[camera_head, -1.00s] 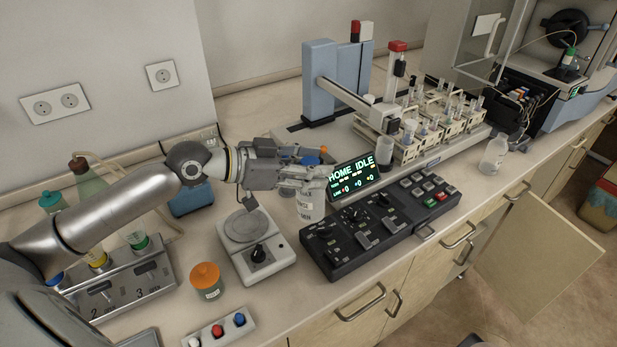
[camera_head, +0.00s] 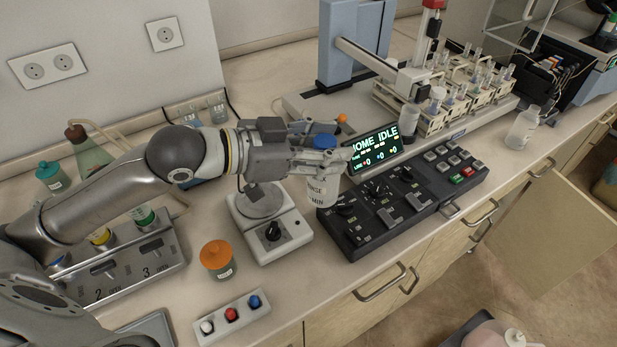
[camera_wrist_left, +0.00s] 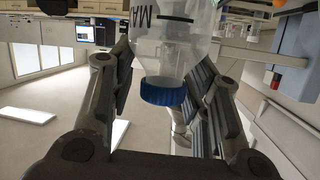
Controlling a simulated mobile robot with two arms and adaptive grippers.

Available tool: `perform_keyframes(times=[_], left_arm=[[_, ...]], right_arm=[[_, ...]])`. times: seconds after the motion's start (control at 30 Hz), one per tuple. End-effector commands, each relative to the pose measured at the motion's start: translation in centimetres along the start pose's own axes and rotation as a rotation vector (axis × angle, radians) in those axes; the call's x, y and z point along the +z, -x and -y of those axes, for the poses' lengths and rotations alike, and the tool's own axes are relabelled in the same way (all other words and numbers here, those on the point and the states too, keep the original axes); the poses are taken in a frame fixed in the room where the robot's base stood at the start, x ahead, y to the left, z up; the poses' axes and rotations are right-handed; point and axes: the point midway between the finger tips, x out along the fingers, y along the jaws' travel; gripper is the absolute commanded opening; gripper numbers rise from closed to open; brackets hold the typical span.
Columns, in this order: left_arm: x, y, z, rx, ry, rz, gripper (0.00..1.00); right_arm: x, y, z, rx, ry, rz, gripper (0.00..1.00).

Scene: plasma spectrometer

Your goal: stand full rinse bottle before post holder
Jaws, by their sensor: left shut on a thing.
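The rinse bottle (camera_head: 317,190) has a blue cap (camera_head: 321,142) and a label reading RINSE. My left gripper (camera_head: 335,160) is shut on it near the neck and holds it upright, left of the lit display. In the left wrist view the bottle (camera_wrist_left: 175,45) appears cap downward, its blue cap (camera_wrist_left: 163,92) between the two fingers. Its clear body makes the fill level hard to tell. A blue post (camera_head: 352,45) with a white arm and a vertical grey holder (camera_head: 408,118) stands behind; I cannot tell which part is the post holder. My right gripper is out of view.
A black control panel (camera_head: 400,205) lies right of the bottle, a white stirrer plate (camera_head: 271,228) left of it. Racks of tubes (camera_head: 455,100) stand behind. A second clear bottle (camera_head: 522,128) stands at right. An orange-capped jar (camera_head: 217,260) is in front.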

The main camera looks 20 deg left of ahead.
Motion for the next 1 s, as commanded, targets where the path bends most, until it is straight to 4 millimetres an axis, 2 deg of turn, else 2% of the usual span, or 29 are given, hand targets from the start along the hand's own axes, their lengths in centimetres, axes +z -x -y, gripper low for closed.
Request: perform_keyframes(times=[0.37,0.5,0.7,0.87,1.0], left_arm=[[2.7,-4.6,7.3,-0.005,0.004,-0.001,0.00],[5.5,-6.4,9.0,-0.003,0.006,-0.001,0.00],[7.4,-7.8,10.4,-0.003,0.001,-0.002,0.00],[8.4,-8.5,11.0,-0.002,0.003,-0.002,0.00],[10.3,-9.0,10.8,-0.002,0.004,0.000,0.00]], right_arm=[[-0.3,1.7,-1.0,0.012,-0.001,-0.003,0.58],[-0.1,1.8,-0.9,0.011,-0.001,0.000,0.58],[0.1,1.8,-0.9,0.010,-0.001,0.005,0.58],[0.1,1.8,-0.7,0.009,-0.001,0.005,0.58],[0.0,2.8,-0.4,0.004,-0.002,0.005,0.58]])
